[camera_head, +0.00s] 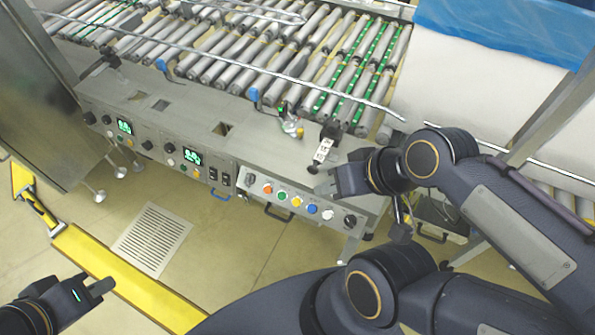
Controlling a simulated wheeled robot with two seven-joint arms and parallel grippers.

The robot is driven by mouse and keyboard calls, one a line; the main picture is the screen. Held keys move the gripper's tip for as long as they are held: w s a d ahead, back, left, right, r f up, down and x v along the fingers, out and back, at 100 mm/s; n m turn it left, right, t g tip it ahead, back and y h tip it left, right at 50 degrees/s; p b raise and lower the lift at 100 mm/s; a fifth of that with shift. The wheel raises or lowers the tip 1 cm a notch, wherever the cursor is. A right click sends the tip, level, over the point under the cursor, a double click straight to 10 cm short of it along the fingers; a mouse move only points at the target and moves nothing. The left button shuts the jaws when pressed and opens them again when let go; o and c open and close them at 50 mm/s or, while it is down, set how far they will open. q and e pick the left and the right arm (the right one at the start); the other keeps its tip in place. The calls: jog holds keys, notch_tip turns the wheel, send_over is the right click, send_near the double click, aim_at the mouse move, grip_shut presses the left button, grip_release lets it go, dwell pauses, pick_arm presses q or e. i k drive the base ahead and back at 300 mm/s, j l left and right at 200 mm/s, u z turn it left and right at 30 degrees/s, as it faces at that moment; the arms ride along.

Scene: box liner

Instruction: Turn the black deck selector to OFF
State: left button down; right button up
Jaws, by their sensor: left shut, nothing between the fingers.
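The control panel (296,204) runs along the front of the roller conveyor. A black rotary knob (350,220) sits at its right end, beside a white button. More black knobs (147,145) sit further left near the green displays, and any labels or pointer settings are too small to read. My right gripper (326,184) is just above and left of the right-end knob in the picture, apparently not touching it. Its finger gap cannot be made out. My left gripper (101,287) is shut and empty over the floor at lower left, far from the panel.
Coloured push buttons (282,196) line the panel. A conveyor (250,60) with grey rollers is behind it. A metal cabinet (35,100) stands at left.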

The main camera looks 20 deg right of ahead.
aim_at(351, 221)
jog(key=i+z, duration=0.15)
jog(key=z, duration=1.6)
jog(key=j+z, duration=0.1)
jog(key=j, duration=1.25)
jog(key=k, duration=0.05)
